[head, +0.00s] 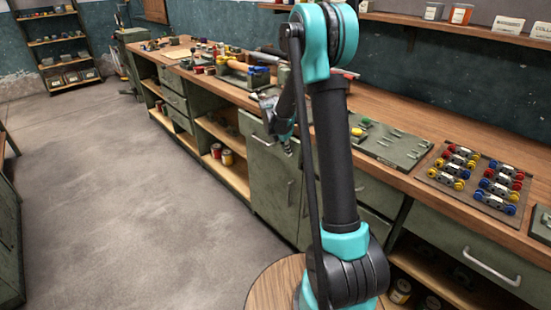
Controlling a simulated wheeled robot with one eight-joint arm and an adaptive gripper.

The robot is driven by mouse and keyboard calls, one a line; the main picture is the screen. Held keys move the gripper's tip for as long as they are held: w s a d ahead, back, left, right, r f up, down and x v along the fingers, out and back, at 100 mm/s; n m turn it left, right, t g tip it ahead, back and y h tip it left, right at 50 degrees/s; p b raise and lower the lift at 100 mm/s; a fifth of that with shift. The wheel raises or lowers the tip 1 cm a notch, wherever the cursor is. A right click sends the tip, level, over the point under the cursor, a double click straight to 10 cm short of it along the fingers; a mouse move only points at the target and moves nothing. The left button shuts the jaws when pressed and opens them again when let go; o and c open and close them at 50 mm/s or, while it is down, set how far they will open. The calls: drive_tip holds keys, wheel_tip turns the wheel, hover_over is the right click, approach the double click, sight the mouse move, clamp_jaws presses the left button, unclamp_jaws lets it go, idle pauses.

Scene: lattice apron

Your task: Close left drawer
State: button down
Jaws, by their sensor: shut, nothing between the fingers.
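My gripper (287,147) hangs at the front edge of the workbench, partly hidden behind my own arm. Its fingers are shut and empty, pointing down. Just behind and left of it is a green drawer front (257,128) with a metal handle, above a cabinet door (268,185). I cannot tell whether the fingers touch this front or how far it stands out. Farther left along the bench is a stack of green drawers (174,101); they look about flush. Another drawer (470,255) with a bar handle is at the lower right.
The wooden benchtop (400,125) carries tools at the left, a green plate (385,145) and a tray of coloured parts (437,176) at the right. Cans (227,157) stand on an open shelf. The concrete floor (130,190) at the left is clear.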

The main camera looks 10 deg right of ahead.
drive_tip(key=shift+w+d, duration=0.6)
drive_tip(key=shift+d, duration=0.3)
drive_tip(key=shift+w+d, duration=0.6)
drive_tip(key=shift+d, duration=0.25)
